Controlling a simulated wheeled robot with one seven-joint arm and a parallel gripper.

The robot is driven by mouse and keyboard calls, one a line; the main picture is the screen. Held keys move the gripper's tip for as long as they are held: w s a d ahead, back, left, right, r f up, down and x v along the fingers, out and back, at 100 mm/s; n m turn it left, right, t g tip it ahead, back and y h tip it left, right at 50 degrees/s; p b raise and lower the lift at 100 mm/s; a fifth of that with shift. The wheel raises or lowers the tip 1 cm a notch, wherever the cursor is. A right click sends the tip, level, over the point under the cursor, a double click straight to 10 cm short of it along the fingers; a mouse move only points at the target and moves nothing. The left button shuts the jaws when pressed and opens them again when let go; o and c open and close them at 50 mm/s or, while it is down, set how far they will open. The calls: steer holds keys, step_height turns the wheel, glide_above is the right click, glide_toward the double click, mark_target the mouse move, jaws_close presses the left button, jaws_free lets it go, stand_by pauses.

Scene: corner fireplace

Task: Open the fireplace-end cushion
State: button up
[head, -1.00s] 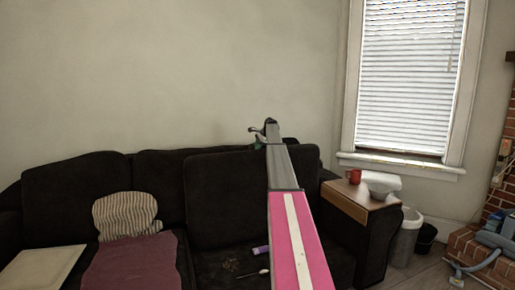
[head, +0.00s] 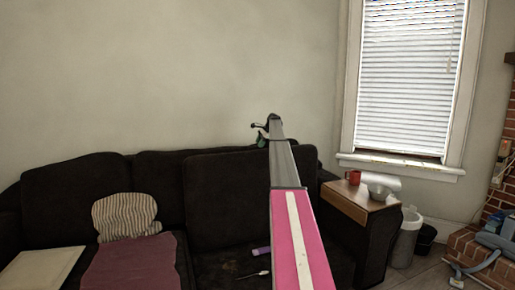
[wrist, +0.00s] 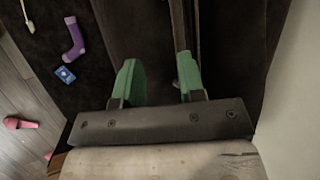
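The fireplace-end cushion (head: 228,205) is the dark right-hand back cushion of the sofa; it stands upright against the sofa back. My arm crosses in front of its right part. My gripper (wrist: 157,60) has two green fingers set apart, with no object visibly held between them. In the wrist view the fingers are over the dark upholstery, near a long brownish edge or seam (wrist: 178,25); I cannot tell whether they touch it. In the head view a little green of the gripper (head: 262,140) shows just above the cushion's top edge.
A purple sock (wrist: 74,38) and blue card (wrist: 65,75) lie on the seat. The wooden armrest tray (head: 345,205) holds a red mug (head: 353,177) and pale bowl (head: 379,190). A bin (head: 406,240) and brick hearth (head: 480,250) stand right. A striped pillow (head: 125,215) sits left.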

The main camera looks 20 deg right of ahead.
steer(key=v, duration=0.6)
steer(key=shift+r, duration=0.35)
steer(key=shift+d, duration=0.1)
steer(key=s+a+f+n+g+h, duration=0.1)
steer(key=s+a+f+n, duration=0.3)
steer(key=s+a+f, duration=1)
steer(key=s+a+f+n+g+h, duration=0.1)
steer(key=s+a+f+n, duration=0.3)
steer(key=s+a+f, duration=1.1)
steer(key=s+a+f+n+h, duration=0.1)
steer(key=s+a+f+n, duration=0.2)
steer(key=s, duration=0.8)
steer(key=s+a+f+n+g, duration=0.1)
steer(key=s+a+f+n, duration=0.2)
steer(key=s, duration=0.8)
steer(key=s+a+f+n+g+h, duration=0.1)
steer(key=s+a+f+n, duration=0.2)
steer(key=s+a+f, duration=0.3)
steer(key=s+f, duration=0.3)
steer(key=s, duration=0.2)
steer(key=shift+s+a+h, duration=0.3)
steer(key=shift+s, duration=0.05)
steer(key=shift+f, duration=0.15)
